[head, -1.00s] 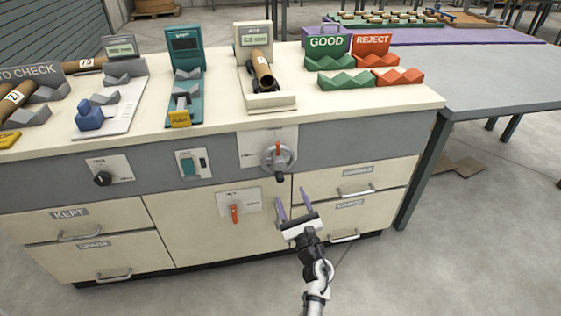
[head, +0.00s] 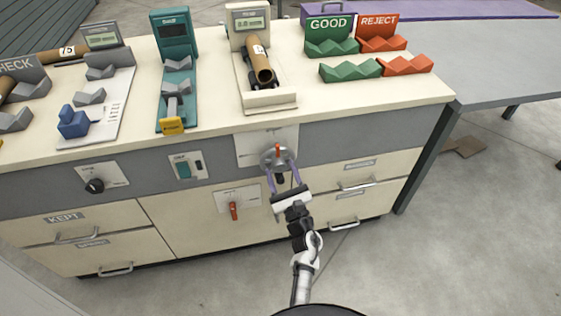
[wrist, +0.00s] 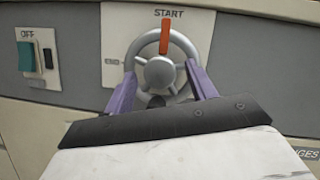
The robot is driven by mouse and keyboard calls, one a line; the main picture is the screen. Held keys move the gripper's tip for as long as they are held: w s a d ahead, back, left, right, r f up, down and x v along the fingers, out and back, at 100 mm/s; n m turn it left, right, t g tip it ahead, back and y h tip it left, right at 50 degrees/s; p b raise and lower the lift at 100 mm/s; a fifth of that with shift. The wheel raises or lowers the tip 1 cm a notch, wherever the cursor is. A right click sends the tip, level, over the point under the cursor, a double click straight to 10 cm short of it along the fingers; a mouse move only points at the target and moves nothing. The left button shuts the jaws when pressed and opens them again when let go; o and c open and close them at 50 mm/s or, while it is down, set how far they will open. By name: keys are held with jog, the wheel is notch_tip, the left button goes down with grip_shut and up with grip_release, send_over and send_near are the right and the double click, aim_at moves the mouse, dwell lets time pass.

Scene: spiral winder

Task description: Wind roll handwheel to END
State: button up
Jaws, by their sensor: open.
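The roll handwheel (head: 277,158) is a grey spoked wheel on a light plate on the workbench front. In the wrist view the handwheel (wrist: 160,70) has an orange marker (wrist: 165,36) at its top, pointing at the word START. A dark knob (wrist: 156,101) shows low on the wheel. My gripper (head: 284,177) is open, with its purple fingers (wrist: 160,82) on either side of the lower wheel. I cannot tell whether they touch the rim.
A green switch marked OFF (wrist: 27,55) is left of the wheel plate. An orange lever (head: 233,210) and drawer handles (head: 357,185) are lower on the bench front. A tube (head: 260,62) rests on the scale above. Floor in front is clear.

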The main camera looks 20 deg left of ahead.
jog(key=shift+w+a+r, duration=0.1)
jog(key=shift+w+a, duration=0.05)
jog(key=c, duration=1)
jog(key=shift+m+b, duration=0.3)
jog(key=shift+b, duration=0.05)
